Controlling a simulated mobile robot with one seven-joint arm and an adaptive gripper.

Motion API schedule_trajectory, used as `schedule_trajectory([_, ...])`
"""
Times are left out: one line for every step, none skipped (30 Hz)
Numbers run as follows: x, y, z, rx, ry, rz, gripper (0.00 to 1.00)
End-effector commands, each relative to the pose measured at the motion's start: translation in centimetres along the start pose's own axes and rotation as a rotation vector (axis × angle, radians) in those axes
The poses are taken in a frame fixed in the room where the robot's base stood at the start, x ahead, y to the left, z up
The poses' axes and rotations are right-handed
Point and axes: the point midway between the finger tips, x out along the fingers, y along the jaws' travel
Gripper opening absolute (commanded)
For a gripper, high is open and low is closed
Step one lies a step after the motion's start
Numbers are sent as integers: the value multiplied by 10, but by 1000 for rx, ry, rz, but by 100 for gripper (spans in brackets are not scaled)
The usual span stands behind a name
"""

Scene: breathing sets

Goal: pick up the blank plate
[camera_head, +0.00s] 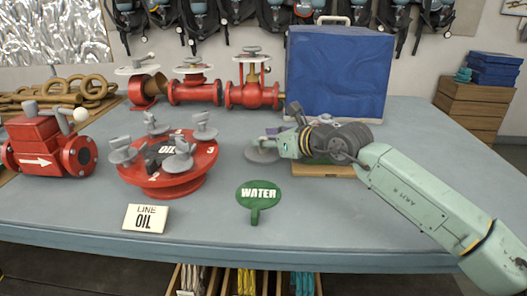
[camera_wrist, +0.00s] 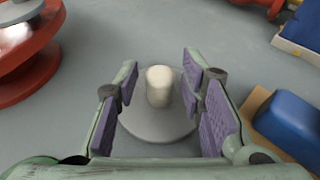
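The blank plate seems to be the grey round disc (camera_head: 261,156) on the table, left of my gripper (camera_head: 279,143) in the head view. In the wrist view the disc (camera_wrist: 157,125) lies flat with a pale upright knob (camera_wrist: 159,86) at its middle. My gripper (camera_wrist: 160,92) is open, with its purple-padded fingers on either side of the knob. Gaps show between the knob and both pads. The knob is hard to make out in the head view.
A red round OIL fitting (camera_head: 168,172) with grey clamps stands left. A blue case (camera_head: 338,70) stands behind. A blue block (camera_wrist: 290,118) on a wooden base is close right of my gripper.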

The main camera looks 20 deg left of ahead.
Motion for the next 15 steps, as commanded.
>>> schedule_trajectory([0,0,0,0,0,0,30])
schedule_trajectory([0,0,0,0,0,0,28])
schedule_trajectory([0,0,0,0,0,0,26])
schedule_trajectory([0,0,0,0,0,0,24])
schedule_trajectory([0,0,0,0,0,0,22])
schedule_trajectory([0,0,0,0,0,0,19])
schedule_trajectory([0,0,0,0,0,0,17])
schedule_trajectory([0,0,0,0,0,0,15])
schedule_trajectory([0,0,0,0,0,0,12])
schedule_trajectory([0,0,0,0,0,0,10])
schedule_trajectory([0,0,0,0,0,0,8])
schedule_trajectory([0,0,0,0,0,0,6])
schedule_trajectory([0,0,0,0,0,0,4])
schedule_trajectory([0,0,0,0,0,0,2])
schedule_trajectory([0,0,0,0,0,0,0])
